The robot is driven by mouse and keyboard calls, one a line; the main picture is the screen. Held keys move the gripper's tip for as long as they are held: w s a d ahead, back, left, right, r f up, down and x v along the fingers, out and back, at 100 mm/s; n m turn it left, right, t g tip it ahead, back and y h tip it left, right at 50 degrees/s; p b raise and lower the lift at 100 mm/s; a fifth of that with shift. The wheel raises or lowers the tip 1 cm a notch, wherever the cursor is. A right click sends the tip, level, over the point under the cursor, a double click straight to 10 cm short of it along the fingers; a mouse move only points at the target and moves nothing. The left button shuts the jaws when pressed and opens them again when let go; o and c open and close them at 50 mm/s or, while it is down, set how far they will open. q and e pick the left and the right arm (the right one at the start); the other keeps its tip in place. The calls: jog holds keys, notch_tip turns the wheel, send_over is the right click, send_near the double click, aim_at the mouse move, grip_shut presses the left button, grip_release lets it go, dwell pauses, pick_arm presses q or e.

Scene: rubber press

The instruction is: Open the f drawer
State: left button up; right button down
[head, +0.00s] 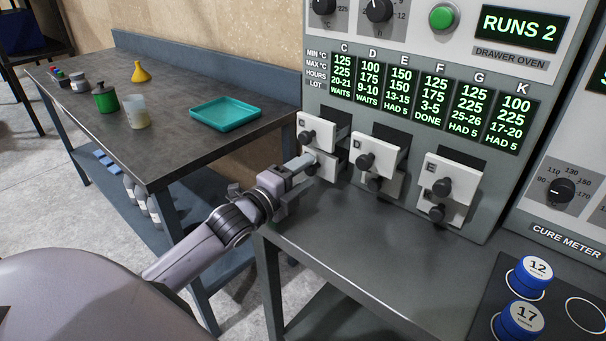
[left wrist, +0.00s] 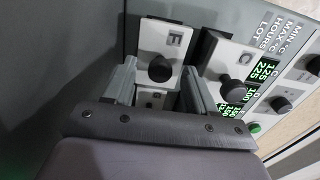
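The f drawer has a white front (left wrist: 152,36) with a black knob (left wrist: 160,68), and its letter F reads sideways in the left wrist view. In the head view its front (head: 327,171) sits directly below the C drawer (head: 322,130), partly hidden by my left gripper (head: 304,162). In the left wrist view my left gripper (left wrist: 160,72) is open, its fingers on either side of the knob with gaps showing. I cannot tell how deep the knob sits between them. My right gripper is in neither view.
The D drawer (head: 365,150) and E drawer (head: 452,180) lie to the right, with lower drawers beneath them. A grey ledge (head: 350,240) runs below the oven. A side table (head: 180,145) at left holds a teal tray (head: 226,114). Blue-capped pots (head: 533,275) stand at lower right.

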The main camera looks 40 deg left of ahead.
pick_arm(q)
jog(key=shift+s+a, duration=0.15)
jog(key=shift+s, duration=1.65)
jog(key=shift+s+a, duration=0.1)
jog(key=shift+s, duration=1.65)
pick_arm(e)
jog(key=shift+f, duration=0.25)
